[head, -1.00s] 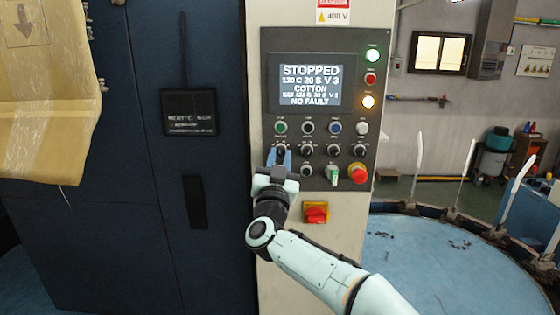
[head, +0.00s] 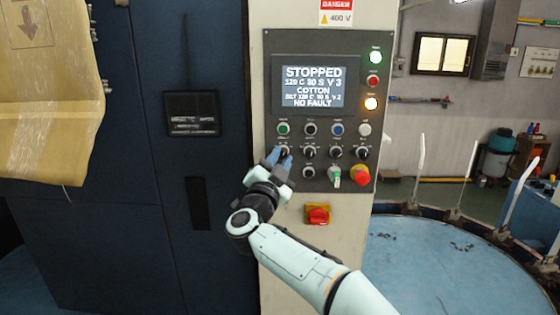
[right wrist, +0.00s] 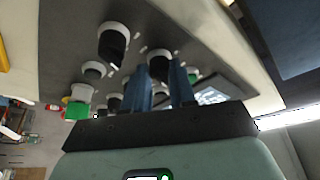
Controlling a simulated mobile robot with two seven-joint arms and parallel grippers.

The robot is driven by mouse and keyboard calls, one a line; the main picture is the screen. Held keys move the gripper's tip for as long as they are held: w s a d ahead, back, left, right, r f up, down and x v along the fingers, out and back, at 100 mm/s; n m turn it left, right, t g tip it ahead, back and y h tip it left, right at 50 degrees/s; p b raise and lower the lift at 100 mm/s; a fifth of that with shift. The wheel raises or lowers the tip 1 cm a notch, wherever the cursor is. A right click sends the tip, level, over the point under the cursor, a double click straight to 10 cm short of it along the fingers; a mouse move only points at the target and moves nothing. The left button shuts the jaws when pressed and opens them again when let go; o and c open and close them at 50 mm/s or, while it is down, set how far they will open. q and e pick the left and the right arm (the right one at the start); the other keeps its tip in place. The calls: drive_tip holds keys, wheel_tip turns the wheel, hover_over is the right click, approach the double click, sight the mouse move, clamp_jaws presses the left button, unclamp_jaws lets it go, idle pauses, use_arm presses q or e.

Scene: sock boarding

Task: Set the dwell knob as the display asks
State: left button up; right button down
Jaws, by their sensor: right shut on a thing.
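The display (head: 309,87) reads STOPPED, 120 C 30 S V 3, COTTON, a smaller set line that looks like 120 C 30 S V 2, and NO FAULT. My right gripper (head: 279,159) is at the leftmost black knob (head: 284,150) in the row under the coloured buttons. In the right wrist view its two blue fingers are closed on this knob (right wrist: 159,66). The knob's label is too small to read, and its pointer is partly hidden. My left gripper is not in view.
More black knobs (head: 335,152) sit close to the right in the same row. Below are a green switch (head: 334,176) and a red emergency button (head: 360,175). A red and yellow switch (head: 317,215) is lower on the cabinet. Dark blue doors stand left.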

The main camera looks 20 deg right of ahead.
drive_tip(key=shift+r, duration=0.15)
drive_tip(key=c, duration=0.9)
unclamp_jaws()
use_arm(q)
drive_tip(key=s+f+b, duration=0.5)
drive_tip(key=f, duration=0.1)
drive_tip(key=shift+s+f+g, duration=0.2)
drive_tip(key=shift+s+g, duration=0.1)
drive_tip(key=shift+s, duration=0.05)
use_arm(e)
drive_tip(key=v, duration=1.3)
drive_tip(key=shift+s, duration=0.15)
